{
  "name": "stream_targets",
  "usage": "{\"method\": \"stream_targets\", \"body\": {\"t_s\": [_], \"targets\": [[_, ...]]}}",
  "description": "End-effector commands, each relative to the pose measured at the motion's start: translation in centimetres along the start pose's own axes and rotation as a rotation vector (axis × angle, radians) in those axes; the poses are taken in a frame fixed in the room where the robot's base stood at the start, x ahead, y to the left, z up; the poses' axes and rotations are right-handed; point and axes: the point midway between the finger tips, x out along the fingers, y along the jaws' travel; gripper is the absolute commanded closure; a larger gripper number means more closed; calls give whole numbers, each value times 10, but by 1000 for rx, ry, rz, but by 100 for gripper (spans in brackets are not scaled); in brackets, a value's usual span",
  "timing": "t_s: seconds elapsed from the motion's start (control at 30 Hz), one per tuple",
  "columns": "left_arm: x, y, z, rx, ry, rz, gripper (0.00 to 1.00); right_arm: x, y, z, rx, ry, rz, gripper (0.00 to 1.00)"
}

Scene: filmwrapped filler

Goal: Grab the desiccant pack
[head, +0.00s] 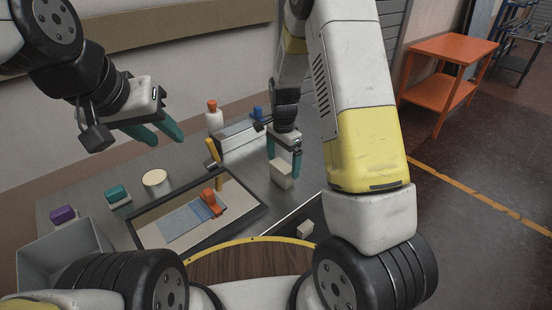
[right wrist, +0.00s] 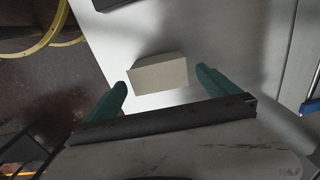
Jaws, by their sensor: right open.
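A small pale beige block, apparently the desiccant pack (head: 281,174), stands on the grey table near its right side. In the right wrist view the block (right wrist: 158,75) lies between and slightly ahead of the two teal fingertips, with a gap on each side. My right gripper (head: 284,162) is open, pointing down right at the block; it also shows in the right wrist view (right wrist: 163,80). My left gripper (head: 168,139) is raised over the table's back left, its fingers apart and empty.
A dark-framed tray (head: 140,222) holds a blue sheet (head: 185,223) and an orange tool (head: 211,201). Behind are an orange-capped bottle (head: 213,117) and a grey box (head: 243,143). Purple (head: 63,215) and teal (head: 117,194) items, a cream disc (head: 155,179) and a grey bin (head: 62,247) are left.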

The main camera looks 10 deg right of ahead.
Motion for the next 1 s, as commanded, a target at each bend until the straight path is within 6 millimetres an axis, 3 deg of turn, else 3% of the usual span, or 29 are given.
{"method": "stream_targets", "body": {"t_s": [0.33,0.67,1.0], "targets": [[0,0,0,0,0,0,64,47,1,5,-1,0,0,0],[0,0,0,0,0,0,64,54,0,5,-1,0,-2,2],[0,0,0,0,0,0,64,54,0,5,-1,0,-3,69]]}}
